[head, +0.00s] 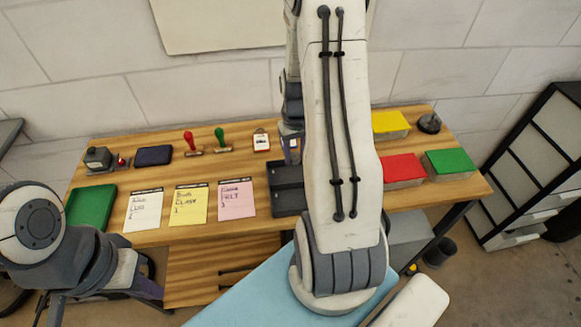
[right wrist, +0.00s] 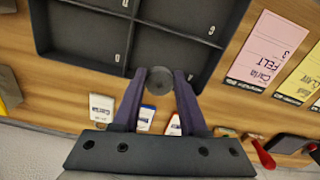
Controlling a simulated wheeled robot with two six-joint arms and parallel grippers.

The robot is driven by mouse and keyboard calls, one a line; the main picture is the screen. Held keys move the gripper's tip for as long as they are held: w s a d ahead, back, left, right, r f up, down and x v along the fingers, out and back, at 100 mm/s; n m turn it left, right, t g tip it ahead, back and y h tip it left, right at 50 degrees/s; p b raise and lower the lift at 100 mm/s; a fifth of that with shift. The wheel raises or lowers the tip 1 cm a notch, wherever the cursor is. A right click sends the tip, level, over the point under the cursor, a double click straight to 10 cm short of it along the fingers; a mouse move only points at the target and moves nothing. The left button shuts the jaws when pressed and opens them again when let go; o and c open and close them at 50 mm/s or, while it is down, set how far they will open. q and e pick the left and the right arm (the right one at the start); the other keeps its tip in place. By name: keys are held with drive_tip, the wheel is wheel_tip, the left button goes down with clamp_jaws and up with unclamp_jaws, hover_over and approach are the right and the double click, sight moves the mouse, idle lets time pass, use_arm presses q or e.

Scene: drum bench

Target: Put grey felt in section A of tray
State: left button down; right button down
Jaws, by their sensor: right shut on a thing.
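The grey felt (right wrist: 160,80) is a round grey disc. In the right wrist view my right gripper (right wrist: 162,76) is shut on it and holds it at the near edge of the dark tray (right wrist: 133,48). The tray has several compartments with small white tags whose letters I cannot read. In the head view the tray (head: 285,203) is partly hidden behind my right arm, and the felt is hidden.
White, yellow and pink cards (head: 237,199) lie left of the tray. A green box (head: 91,207) is at the bench's left end. Red (head: 402,168), green (head: 450,162) and yellow-lidded boxes (head: 390,122) stand right. Red and green stamps (head: 220,138) stand at the back.

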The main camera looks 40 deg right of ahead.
sight(290, 178)
drive_tip(key=shift+s+a+f, duration=0.1)
drive_tip(key=shift+a+f, duration=0.4)
drive_tip(key=shift+a, duration=0.4)
drive_tip(key=shift+a+f, duration=0.1)
drive_tip(key=shift+f, duration=0.2)
wheel_tip(290, 178, down, 3)
drive_tip(key=shift+f+p, duration=0.1)
drive_tip(key=shift+p, duration=0.55)
drive_tip(key=shift+f, duration=0.2)
drive_tip(key=shift+f, duration=0.15)
drive_tip(key=shift+c, duration=2.2)
unclamp_jaws()
